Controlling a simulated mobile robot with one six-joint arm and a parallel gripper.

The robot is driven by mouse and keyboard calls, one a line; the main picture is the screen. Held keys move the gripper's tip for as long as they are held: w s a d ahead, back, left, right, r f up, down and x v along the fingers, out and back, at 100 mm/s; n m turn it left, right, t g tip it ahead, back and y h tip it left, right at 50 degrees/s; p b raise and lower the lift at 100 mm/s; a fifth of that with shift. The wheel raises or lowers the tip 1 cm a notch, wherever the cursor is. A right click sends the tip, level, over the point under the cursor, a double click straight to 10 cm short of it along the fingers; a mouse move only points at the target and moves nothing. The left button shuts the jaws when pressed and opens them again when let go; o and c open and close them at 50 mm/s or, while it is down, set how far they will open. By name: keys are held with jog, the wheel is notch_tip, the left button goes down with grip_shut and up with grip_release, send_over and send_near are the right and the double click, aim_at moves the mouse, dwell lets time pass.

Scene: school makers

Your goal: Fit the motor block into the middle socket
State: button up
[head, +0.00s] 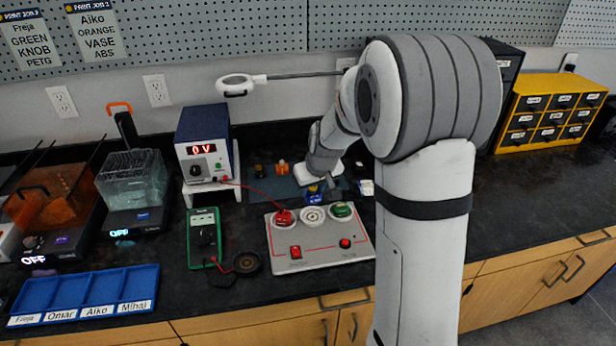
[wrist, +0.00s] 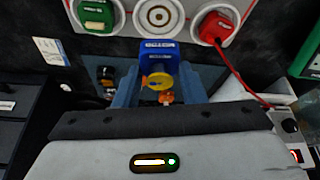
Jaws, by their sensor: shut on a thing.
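The motor block is blue with a yellow disc on it. In the wrist view the motor block (wrist: 158,54) sits between the two fingers of my gripper (wrist: 158,88), which is shut on it. In the head view my gripper (head: 325,190) is just behind the panel's back edge, with the blue block (head: 314,194) partly hidden. The grey panel (head: 325,258) carries a round middle socket (head: 313,216), empty, with concentric rings; it also shows in the wrist view (wrist: 158,15), ahead of the block and apart from it.
A red block (head: 284,218) and a green block (head: 342,210) fill the sockets either side. A red wire runs from the red block to the power supply (head: 203,150), reading 0 V. A green multimeter (head: 204,238) lies left of the panel. Small parts lie on a dark mat behind it.

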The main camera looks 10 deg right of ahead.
aim_at(314, 202)
jog(key=shift+f+b, duration=1.8)
jog(key=shift+f, duration=1.05)
jog(key=shift+b, duration=0.35)
jog(key=shift+f+b, duration=0.6)
jog(key=shift+f, duration=0.05)
jog(key=o, duration=0.7)
jog(key=shift+r, duration=0.1)
jog(key=shift+p+v, duration=2.7)
jog(key=shift+v, duration=2.5)
jog(key=shift+s+r, duration=0.2)
jog(key=shift+r, duration=0.05)
